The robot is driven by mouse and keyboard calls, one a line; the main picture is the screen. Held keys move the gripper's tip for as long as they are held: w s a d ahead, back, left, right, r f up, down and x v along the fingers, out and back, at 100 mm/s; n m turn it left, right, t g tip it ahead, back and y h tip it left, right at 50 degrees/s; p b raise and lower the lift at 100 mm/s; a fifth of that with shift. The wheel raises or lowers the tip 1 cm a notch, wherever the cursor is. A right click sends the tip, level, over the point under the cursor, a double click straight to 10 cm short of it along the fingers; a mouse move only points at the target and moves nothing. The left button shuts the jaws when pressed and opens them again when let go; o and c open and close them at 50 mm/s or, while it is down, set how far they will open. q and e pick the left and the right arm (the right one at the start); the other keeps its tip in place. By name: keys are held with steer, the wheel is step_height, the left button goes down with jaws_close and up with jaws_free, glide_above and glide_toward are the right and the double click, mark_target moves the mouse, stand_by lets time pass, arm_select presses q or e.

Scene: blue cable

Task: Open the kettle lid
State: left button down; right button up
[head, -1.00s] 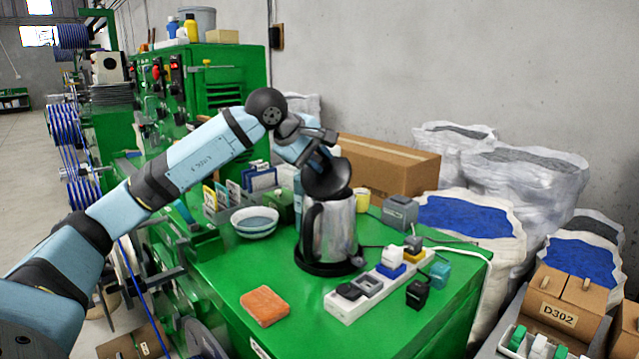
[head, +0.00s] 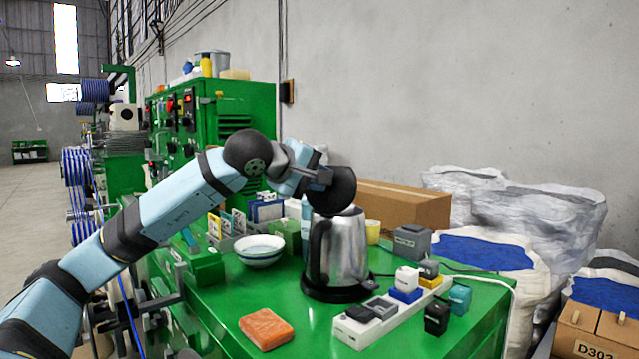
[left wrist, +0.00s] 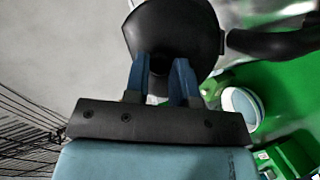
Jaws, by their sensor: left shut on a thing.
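The kettle (head: 343,252) is a silver metal body with a black handle, upright on its black base on the green table. Its black lid (head: 340,192) stands steeply tilted up above the kettle's rim. My left gripper (head: 318,179) is at the lid's left side and is shut on it. In the left wrist view the two blue fingers (left wrist: 161,68) close on the lid's knob, with the lid's dark disc (left wrist: 175,28) beyond them. The black kettle handle (left wrist: 275,43) shows at the right there. The kettle's opening is not clearly visible. My right gripper is not in view.
A white bowl (head: 259,251) stands left of the kettle, with an orange sponge (head: 266,328) in front. A power strip (head: 372,330) with several plugs lies at the right front. A cardboard box (head: 405,205) stands behind. The table's front middle is clear.

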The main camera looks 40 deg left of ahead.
arm_select(q)
steer(key=c, duration=0.9)
jaws_free()
steer(key=shift+c, duration=0.2)
steer(key=shift+s, duration=0.1)
steer(key=b+v, duration=0.3)
steer(key=v, duration=1)
steer(key=shift+s, duration=0.3)
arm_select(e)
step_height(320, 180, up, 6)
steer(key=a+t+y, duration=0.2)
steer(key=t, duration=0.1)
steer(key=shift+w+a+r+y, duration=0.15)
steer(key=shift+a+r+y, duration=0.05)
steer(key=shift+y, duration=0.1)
arm_select(q)
steer(key=shift+a+r, duration=0.15)
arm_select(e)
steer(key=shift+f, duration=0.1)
